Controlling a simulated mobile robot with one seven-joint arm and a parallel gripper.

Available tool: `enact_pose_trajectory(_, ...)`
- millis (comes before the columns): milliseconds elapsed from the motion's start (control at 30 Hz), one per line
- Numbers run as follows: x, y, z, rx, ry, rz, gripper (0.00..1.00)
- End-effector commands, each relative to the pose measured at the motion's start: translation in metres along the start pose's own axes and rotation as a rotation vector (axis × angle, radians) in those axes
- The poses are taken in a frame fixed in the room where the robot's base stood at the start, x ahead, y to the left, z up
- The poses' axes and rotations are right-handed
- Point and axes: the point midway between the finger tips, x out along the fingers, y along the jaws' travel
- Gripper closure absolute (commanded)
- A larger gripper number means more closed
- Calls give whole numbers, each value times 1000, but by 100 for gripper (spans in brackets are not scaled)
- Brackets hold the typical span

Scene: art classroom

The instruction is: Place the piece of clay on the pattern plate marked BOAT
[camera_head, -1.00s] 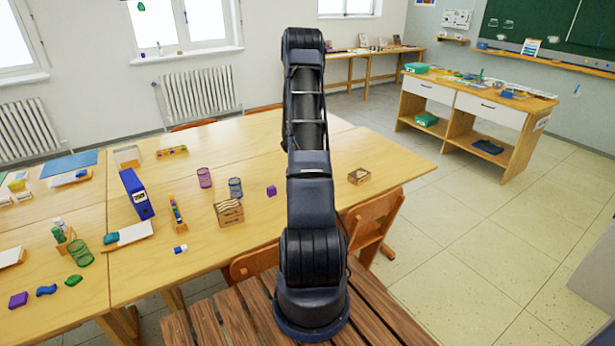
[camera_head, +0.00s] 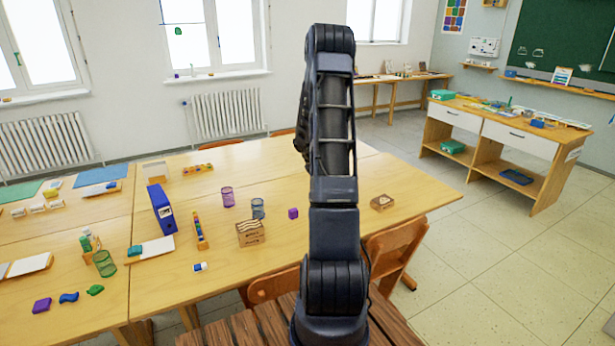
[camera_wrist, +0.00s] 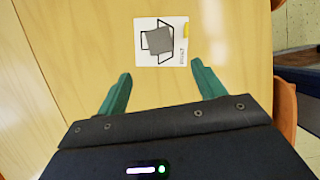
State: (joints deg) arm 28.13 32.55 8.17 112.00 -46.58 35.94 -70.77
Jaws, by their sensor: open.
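My gripper (camera_wrist: 160,82) is open and empty in the wrist view, its two teal fingers spread over the wooden table. Just beyond the fingertips lies a white card (camera_wrist: 174,56) with black outlines, a grey patch and a small yellow mark; its lettering is too small to read. In the head view, purple (camera_head: 42,305), blue (camera_head: 69,298) and green (camera_head: 96,290) lumps, perhaps clay, lie at the lower left. I cannot make out a plate marked BOAT. My arm hides part of the table; my gripper does not show there.
Open floor lies right.

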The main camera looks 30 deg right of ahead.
Motion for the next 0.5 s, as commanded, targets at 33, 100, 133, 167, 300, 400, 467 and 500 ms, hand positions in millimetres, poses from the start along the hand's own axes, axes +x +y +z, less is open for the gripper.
enact_pose_trajectory(33, -16, -2, -1, 27, -3, 8, 31)
enact_pose_trajectory(100, -40, -6, -2, 82, -7, 18, 31)
enact_pose_trajectory(133, -51, -9, -3, 107, -6, 23, 31)
enact_pose_trajectory(167, -63, -12, -5, 135, -7, 28, 31)
enact_pose_trajectory(300, -114, -28, -12, 265, -1, 49, 31)
enact_pose_trajectory(400, -149, -42, -18, 358, 8, 65, 31)
enact_pose_trajectory(467, -169, -51, -22, 413, 14, 73, 31)
enact_pose_trajectory(500, -182, -57, -25, 450, 21, 80, 31)
